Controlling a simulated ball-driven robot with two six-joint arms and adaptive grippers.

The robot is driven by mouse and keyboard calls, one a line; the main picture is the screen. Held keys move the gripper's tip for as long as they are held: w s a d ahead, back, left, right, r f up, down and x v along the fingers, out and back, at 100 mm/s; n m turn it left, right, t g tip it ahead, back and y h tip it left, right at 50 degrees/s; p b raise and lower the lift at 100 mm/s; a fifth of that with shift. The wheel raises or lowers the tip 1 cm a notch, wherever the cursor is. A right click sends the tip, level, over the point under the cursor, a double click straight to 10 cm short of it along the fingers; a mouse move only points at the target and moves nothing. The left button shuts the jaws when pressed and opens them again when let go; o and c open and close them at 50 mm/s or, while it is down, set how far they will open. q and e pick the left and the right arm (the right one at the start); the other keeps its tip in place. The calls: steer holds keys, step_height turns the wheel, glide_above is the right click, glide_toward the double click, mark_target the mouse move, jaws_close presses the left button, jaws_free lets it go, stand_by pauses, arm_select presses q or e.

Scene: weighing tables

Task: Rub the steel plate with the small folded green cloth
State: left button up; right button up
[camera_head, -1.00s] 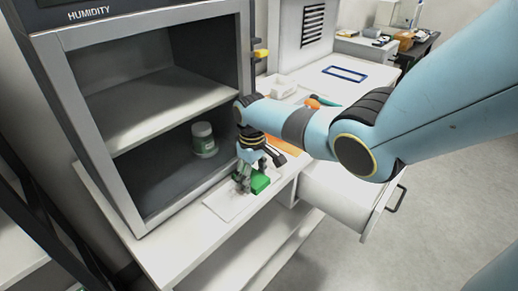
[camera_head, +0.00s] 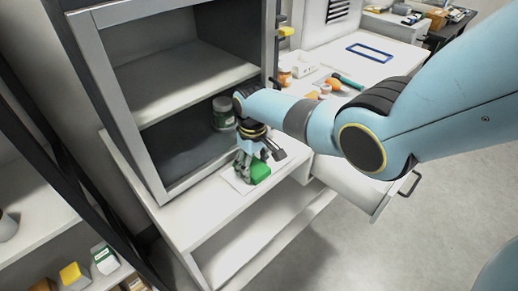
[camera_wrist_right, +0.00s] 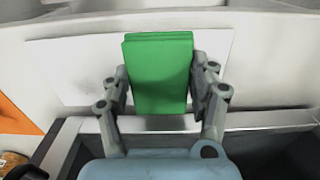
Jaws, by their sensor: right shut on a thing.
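The small folded green cloth (camera_head: 261,172) is held in my right gripper (camera_head: 250,170), low over the pale, thin steel plate (camera_head: 237,183) on the white table. In the right wrist view the cloth (camera_wrist_right: 158,75) stands between the two fingers of the gripper (camera_wrist_right: 160,88), which press on its sides. The plate (camera_wrist_right: 70,65) spreads behind the cloth there, to its left and right. The cloth and gripper hide part of the plate. I cannot tell whether the cloth touches it. My left gripper is not in view.
The open humidity cabinet (camera_head: 128,130) stands left of the plate, with a jar (camera_head: 223,113) inside. An open drawer (camera_head: 342,188) juts out at the right. A blue frame (camera_head: 369,53) and small items lie farther back. Shelves with boxes (camera_head: 75,275) are at lower left.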

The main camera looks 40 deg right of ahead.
steer(key=shift+s+a, duration=0.2)
steer(key=shift+a, duration=0.9)
steer(key=shift+d+r+p, duration=0.1)
steer(key=shift+p, duration=0.2)
steer(key=shift+w+r+p, duration=0.25)
steer(key=shift+r+p, duration=0.55)
steer(key=shift+r, duration=0.45)
steer(key=shift+s+r, duration=0.1)
steer(key=shift+r, duration=1.6)
steer(key=shift+r, duration=1.55)
steer(key=shift+f, duration=0.1)
